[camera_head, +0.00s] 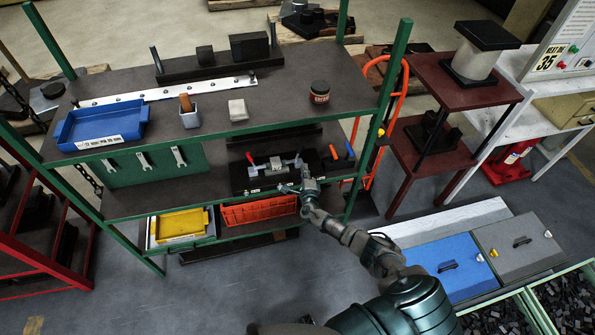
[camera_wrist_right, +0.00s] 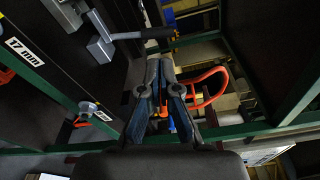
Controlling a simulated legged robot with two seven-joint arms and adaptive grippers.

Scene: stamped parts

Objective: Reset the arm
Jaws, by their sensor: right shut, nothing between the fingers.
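My right arm reaches up from the lower right in the head view. Its gripper (camera_head: 291,188) is in front of the middle shelf of the green-framed rack, by the black fixture plate (camera_head: 262,183) with a metal clamp (camera_head: 274,166). In the right wrist view the two fingers of the gripper (camera_wrist_right: 160,64) come together at the tips with nothing held. A clamp lever with a black handle (camera_wrist_right: 146,33) shows just left of and beyond the fingertips; I cannot tell whether they touch. My left gripper is not in view.
The rack's green post (camera_head: 384,85) stands right of the gripper. An orange crate (camera_head: 258,211) is on the shelf below, and a blue tray (camera_head: 92,125) is on top. An orange hand truck (camera_head: 372,120) and dark red shelf (camera_head: 440,80) stand to the right.

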